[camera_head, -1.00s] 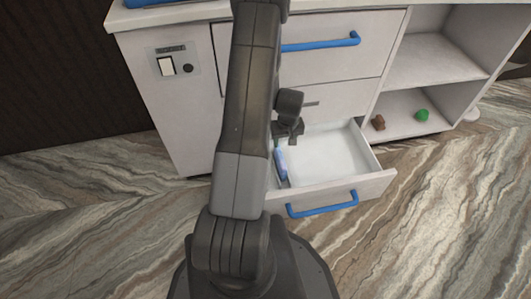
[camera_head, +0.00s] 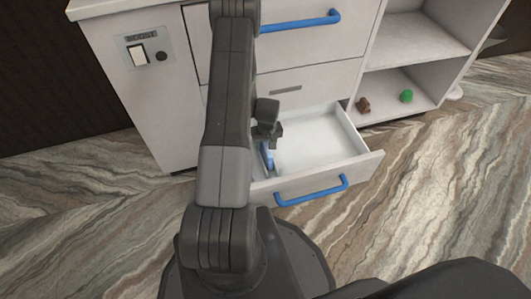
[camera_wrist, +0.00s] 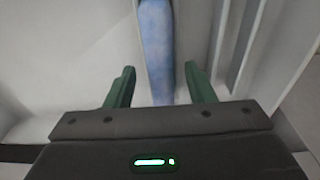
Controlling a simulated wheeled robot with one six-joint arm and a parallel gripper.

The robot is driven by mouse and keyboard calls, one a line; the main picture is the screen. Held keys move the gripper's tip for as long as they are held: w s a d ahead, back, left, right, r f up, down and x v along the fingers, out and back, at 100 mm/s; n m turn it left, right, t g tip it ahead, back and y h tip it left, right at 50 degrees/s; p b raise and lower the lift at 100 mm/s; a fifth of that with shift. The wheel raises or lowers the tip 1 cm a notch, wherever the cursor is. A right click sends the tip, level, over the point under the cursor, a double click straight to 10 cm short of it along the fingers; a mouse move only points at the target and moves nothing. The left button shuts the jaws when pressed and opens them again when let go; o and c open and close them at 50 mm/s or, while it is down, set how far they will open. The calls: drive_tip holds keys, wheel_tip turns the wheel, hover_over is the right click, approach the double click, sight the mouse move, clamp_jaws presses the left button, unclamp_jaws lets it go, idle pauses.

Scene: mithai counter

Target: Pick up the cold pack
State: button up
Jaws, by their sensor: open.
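The cold pack (camera_head: 267,156) is a blue, long, narrow thing in the left part of the open lower drawer (camera_head: 351,130). In the wrist view the cold pack (camera_wrist: 157,50) runs upward from between the two green fingers of my gripper (camera_wrist: 160,88), with a gap on each side. My gripper (camera_head: 268,138) is open and is at the drawer, just over the cold pack. In the head view my arm and gripper hide part of the cold pack and the drawer's left side.
The drawer front has a blue handle (camera_head: 311,190). A closed drawer with another blue handle (camera_head: 300,22) is above. A brown thing (camera_head: 363,105) and a green thing (camera_head: 406,96) sit on the open shelf at right. The right part of the drawer is empty.

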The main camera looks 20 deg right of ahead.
drive_tip(key=f, duration=0.3)
drive_tip(key=shift+w+b, duration=0.2)
drive_tip(key=shift+b, duration=0.15)
clamp_jaws()
wheel_tip(320, 180, up, 10)
drive_tip(key=p, duration=0.3)
